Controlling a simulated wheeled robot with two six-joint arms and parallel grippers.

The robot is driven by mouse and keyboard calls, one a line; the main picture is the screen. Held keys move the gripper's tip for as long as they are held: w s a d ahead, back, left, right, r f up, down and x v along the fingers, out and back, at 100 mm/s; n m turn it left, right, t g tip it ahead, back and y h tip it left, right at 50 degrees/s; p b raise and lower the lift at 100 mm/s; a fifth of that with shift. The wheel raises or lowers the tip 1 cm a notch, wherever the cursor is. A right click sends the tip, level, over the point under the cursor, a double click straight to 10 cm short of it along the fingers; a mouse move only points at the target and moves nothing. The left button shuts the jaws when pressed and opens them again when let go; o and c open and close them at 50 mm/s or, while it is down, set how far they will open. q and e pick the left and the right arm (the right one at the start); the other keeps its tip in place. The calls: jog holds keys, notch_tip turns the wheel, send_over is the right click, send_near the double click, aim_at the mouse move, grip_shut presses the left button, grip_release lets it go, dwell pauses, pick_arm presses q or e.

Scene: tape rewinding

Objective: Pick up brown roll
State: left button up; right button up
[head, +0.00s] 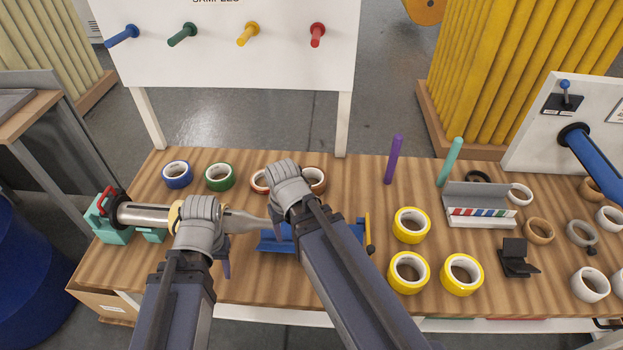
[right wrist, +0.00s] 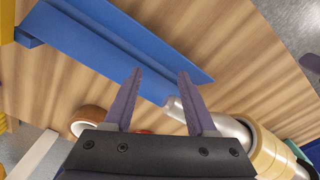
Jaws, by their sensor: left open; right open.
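The brown roll (head: 316,180) lies on the wooden table near its back edge, partly hidden by my right wrist in the head view. It also shows in the right wrist view (right wrist: 90,121), left of my gripper's base and outside the jaws. My right gripper (right wrist: 158,73) is open and empty above the table, its two purple fingers apart over a blue bar (right wrist: 120,45). My left gripper (head: 224,256) is open beside the metal spindle (head: 147,215). Most of its fingers are hidden by my wrist.
A red roll (head: 259,182), a green roll (head: 220,177) and a blue roll (head: 177,175) lie in the back row. Tan tape (right wrist: 266,151) sits around the spindle. Yellow rolls (head: 411,225) lie to the right. A sample board (head: 230,60) stands behind the table.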

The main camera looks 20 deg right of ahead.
jog(key=w+d, duration=0.1)
jog(key=d, duration=0.1)
jog(key=m, duration=1.1)
send_over(323, 182)
pick_arm(q)
notch_tip(323, 182, down, 2)
jog(key=b, duration=0.2)
jog(key=shift+b, duration=0.3)
pick_arm(e)
jog(key=shift+s+f+g, duration=0.15)
jog(key=shift+s+f, duration=0.05)
jog(key=shift+f, duration=0.35)
jog(key=shift+s+f+g, duration=0.15)
jog(key=shift+s+f, duration=0.05)
jog(key=shift+f, duration=0.35)
pick_arm(q)
notch_tip(323, 182, down, 5)
jog(key=b, duration=0.5)
jog(key=shift+f, duration=0.2)
pick_arm(e)
jog(key=f, duration=0.2)
jog(key=w+f, duration=0.1)
jog(key=f, duration=0.2)
jog(key=shift+f, duration=0.1)
pick_arm(q)
jog(key=shift+r, duration=0.1)
pick_arm(e)
grip_shut()
